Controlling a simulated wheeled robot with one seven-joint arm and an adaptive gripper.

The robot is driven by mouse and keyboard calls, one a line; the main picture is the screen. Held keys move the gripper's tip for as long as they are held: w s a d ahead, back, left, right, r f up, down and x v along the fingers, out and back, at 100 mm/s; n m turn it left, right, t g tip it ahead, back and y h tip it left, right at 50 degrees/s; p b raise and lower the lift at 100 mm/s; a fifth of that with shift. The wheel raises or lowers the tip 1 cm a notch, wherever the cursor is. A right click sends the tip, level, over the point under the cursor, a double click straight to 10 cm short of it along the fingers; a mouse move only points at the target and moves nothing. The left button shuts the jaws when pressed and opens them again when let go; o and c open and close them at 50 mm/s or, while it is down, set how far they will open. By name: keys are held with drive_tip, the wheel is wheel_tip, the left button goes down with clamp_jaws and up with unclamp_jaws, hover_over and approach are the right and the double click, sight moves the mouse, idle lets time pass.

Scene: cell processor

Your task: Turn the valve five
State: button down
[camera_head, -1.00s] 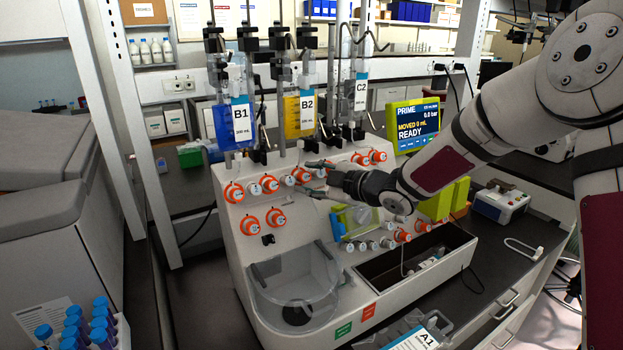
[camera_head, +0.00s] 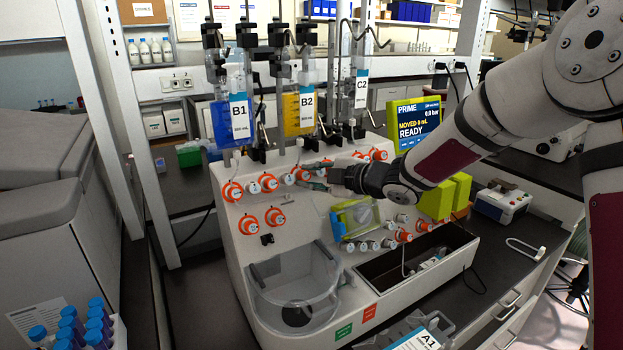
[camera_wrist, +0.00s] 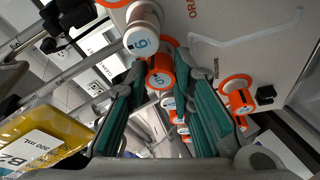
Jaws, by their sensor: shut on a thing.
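Valve five is an orange and white knob marked 5 (camera_wrist: 160,78), seen between my fingertips in the wrist view. It belongs to the upper row of knobs on the white machine (camera_head: 310,228). My gripper (camera_wrist: 160,68) is shut on it, with one teal-padded finger on each side. In the head view my gripper (camera_head: 304,174) reaches in from the right at that row, and its fingers partly hide the knob. I cannot read the knob's turn angle.
The valve marked 6 (camera_wrist: 140,40) stands close by my fingertips. More orange valves (camera_head: 275,216) sit below the row. Bags B1 (camera_head: 224,122) and B2 (camera_head: 292,114) hang above. A screen (camera_head: 413,122) reads PRIME, READY. A clear basin (camera_head: 295,285) lies below.

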drive_tip(key=shift+r+n+g+h+b, duration=0.1)
drive_tip(key=shift+n+g+h+b, duration=0.35)
drive_tip(key=shift+n, duration=1.45)
drive_tip(key=c, duration=1.4)
unclamp_jaws()
drive_tip(key=v, duration=1.2)
drive_tip(key=shift+w, duration=0.1)
